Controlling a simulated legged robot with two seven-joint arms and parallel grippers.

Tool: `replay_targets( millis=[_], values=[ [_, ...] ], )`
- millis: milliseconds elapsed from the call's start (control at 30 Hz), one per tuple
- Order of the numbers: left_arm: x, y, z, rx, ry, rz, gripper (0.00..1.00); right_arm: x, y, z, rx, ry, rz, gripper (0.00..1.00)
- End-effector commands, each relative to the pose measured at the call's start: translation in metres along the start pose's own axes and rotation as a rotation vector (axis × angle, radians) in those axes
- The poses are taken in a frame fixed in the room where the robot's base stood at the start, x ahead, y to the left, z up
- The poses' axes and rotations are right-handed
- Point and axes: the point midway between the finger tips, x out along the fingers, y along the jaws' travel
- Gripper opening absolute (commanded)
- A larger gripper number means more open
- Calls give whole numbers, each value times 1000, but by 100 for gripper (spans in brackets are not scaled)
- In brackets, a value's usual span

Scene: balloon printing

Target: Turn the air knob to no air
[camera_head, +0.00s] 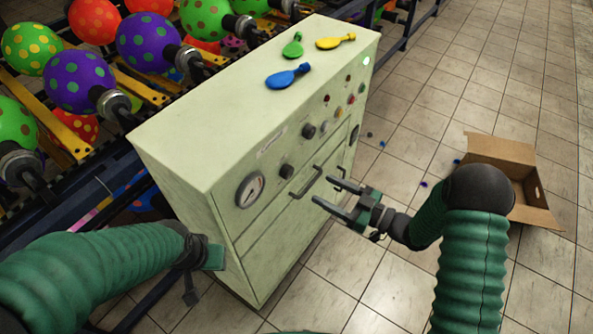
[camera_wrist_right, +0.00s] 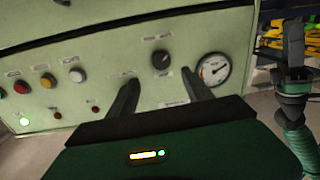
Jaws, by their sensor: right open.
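The pale green machine (camera_head: 180,160) carries a row of controls on its front panel. Two black knobs show there, a nearer one (camera_head: 287,171) beside the gauge and a farther one (camera_head: 309,131). I cannot read which is the air knob. A round white gauge (camera_head: 250,189) sits at the panel's near end. My right gripper (camera_head: 323,190) is open and empty in front of the panel, apart from the knobs. In the right wrist view, one black knob (camera_wrist_right: 161,59) appears between and beyond the fingers. My left gripper (camera_head: 205,260) is low beside the machine, its jaws unclear.
A dark handle (camera_head: 306,183) juts out below the knobs near my right gripper. Blue (camera_head: 288,76), green (camera_head: 293,46) and yellow (camera_head: 336,41) balloons lie on top. Dotted balloons fill a rack at left. An open cardboard box (camera_head: 500,151) stands on the tiled floor.

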Motion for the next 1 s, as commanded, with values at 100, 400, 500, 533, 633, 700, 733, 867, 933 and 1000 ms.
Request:
replay_targets(
  millis=[100, 400, 500, 533, 633, 700, 733, 867, 933, 1000],
  values=[
    [0, 0, 0, 0, 1, 0, 36, 33, -2, 0, -2, 2, -5, 59],
    [0, 0, 0, -1, 1, 0, 36, 94, 0, -1, -3, 1, -2, 59],
    [0, 0, 0, 0, 1, 0, 36, 100, 0, -1, -2, 1, 0, 59],
    [0, 0, 0, 0, 1, 0, 36, 101, 0, -1, -3, 1, 0, 59],
    [0, 0, 0, 0, 1, 0, 36, 102, 0, -1, -3, 1, 0, 59],
    [0, 0, 0, 0, 1, 0, 36, 102, 0, -1, -3, 1, 0, 59],
    [0, 0, 0, 0, 1, 0, 36, 102, 0, -1, -3, 1, 0, 59],
    [0, 0, 0, 0, 1, 0, 36, 102, 0, -1, -3, 1, 0, 46],
    [0, 0, 0, 0, 1, 0, 36, 102, 0, -1, -3, 1, 0, 37],
    [0, 0, 0, 0, 1, 0, 36, 102, 0, -1, -3, 0, 0, 28]
  ],
)
